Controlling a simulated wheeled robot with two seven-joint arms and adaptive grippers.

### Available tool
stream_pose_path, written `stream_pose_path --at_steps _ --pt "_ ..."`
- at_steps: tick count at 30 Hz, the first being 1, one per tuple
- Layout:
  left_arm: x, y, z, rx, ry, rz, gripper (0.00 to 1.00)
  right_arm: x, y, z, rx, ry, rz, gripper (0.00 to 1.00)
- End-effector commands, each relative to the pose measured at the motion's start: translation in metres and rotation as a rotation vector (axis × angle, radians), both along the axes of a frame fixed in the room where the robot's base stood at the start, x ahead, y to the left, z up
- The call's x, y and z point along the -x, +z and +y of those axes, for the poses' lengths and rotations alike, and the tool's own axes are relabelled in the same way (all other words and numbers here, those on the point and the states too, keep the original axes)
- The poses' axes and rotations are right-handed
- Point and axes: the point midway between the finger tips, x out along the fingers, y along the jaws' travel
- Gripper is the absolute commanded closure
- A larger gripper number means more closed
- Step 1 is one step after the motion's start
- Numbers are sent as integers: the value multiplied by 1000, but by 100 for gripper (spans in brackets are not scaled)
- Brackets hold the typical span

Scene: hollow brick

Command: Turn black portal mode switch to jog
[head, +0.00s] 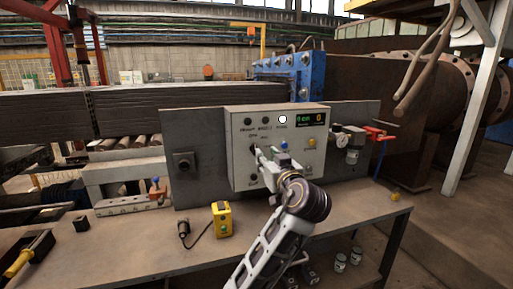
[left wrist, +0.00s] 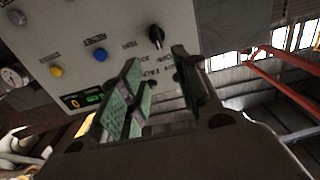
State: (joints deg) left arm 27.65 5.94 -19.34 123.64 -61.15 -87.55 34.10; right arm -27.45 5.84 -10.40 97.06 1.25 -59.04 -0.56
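The grey control panel (head: 238,160) stands upright on the workbench, with a small green-lit display (head: 311,119). A black switch (left wrist: 156,38) shows on the panel in the left wrist view, with small labels beside it that I cannot read for sure. Its pointer direction is unclear. In the head view it seems hidden behind my left gripper (head: 262,155), which is at the panel's lower left part. In the left wrist view the left gripper (left wrist: 158,75) is open, nothing is seen between its fingers, and the switch is just beyond the fingertips. My right gripper is not in view.
A blue button (left wrist: 100,55) and a yellow one (left wrist: 57,71) are on the panel beside the switch. A yellow box (head: 222,219) with a cable stands on the bench (head: 150,245). A gauge and red-handled valve (head: 380,133) are right of the panel. The bench front is mostly clear.

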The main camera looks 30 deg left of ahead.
Motion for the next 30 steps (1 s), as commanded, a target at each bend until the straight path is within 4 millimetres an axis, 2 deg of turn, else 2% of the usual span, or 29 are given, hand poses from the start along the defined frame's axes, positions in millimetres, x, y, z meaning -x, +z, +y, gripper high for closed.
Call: stream_pose_path --at_steps 19,30 --pt "-55 0 66 -1 3 2 68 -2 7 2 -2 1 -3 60" --pt "-72 0 84 0 0 1 68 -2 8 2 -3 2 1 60"
